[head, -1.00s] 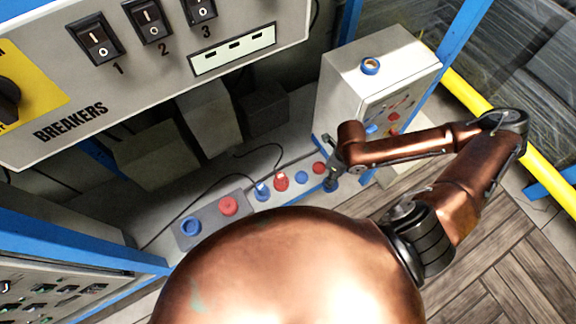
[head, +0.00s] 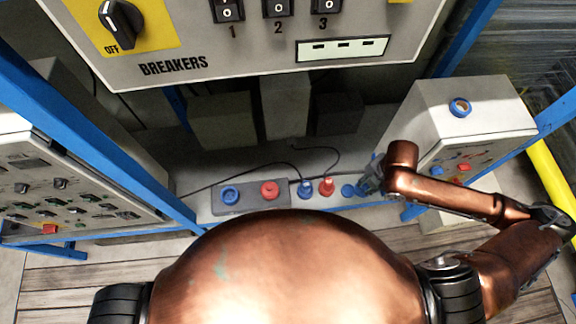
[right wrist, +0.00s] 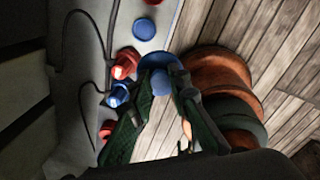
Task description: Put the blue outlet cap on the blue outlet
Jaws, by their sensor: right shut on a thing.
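My right gripper (head: 367,182) is low over the right end of the grey ledge, beside the blue and red hose plugs. In the right wrist view its fingers (right wrist: 166,88) are shut on a blue round piece, which looks like the blue outlet cap (right wrist: 158,63). The gripper mostly hides the cap in the head view. My left gripper is not in view.
A blue plug (head: 305,188) and red plug (head: 326,187) with black hoses stand between block and gripper. A flat blue disc (head: 348,190) lies beside the gripper. The breaker panel (head: 250,55) overhangs the ledge.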

